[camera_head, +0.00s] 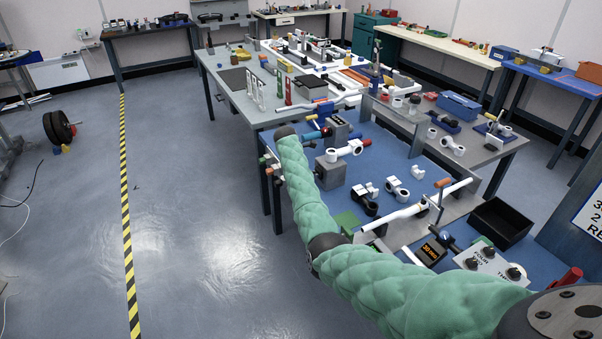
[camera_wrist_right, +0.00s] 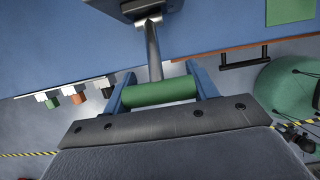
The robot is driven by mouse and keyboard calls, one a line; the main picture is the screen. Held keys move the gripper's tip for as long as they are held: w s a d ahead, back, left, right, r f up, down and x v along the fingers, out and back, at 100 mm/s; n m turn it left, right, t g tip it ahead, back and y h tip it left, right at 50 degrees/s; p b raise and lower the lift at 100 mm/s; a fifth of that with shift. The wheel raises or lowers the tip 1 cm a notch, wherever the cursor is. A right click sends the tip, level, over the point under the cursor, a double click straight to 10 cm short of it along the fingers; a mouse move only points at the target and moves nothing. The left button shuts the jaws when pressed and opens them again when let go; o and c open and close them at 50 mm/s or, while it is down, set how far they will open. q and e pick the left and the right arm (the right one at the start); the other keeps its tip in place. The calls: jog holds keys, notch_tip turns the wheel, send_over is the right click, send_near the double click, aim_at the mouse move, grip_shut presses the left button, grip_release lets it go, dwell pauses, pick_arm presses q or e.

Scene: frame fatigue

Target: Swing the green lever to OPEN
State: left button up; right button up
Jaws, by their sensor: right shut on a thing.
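The green lever's grip (camera_wrist_right: 160,92) lies crosswise between the two blue fingers of my right gripper (camera_wrist_right: 165,90) in the right wrist view. My right gripper is shut on it. A steel rod (camera_wrist_right: 153,50) runs from the grip up to a dark grey block (camera_wrist_right: 140,8) at the top of that view. In the head view my green-sleeved right arm reaches along the left edge of the blue bench, and it hides the gripper and the lever's grip. No OPEN mark can be read. My left gripper is not in view.
A grey block (camera_head: 330,172) with a white clamp stands just right of my forearm. The blue bench top (camera_head: 385,165) carries white tube parts, a green block (camera_head: 346,222) and a black tray (camera_head: 500,222). Open floor (camera_head: 200,230) lies to the left.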

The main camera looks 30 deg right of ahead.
jog(key=shift+d+r, duration=0.1)
jog(key=shift+d, duration=0.05)
jog(key=o, duration=1.4)
jog(key=shift+r, duration=0.2)
pick_arm(q)
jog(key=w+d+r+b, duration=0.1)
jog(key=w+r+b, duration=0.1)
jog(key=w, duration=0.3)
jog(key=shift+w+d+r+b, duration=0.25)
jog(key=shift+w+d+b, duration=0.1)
jog(key=shift+b, duration=0.1)
pick_arm(e)
jog(key=v, duration=0.7)
jog(key=shift+r, duration=0.1)
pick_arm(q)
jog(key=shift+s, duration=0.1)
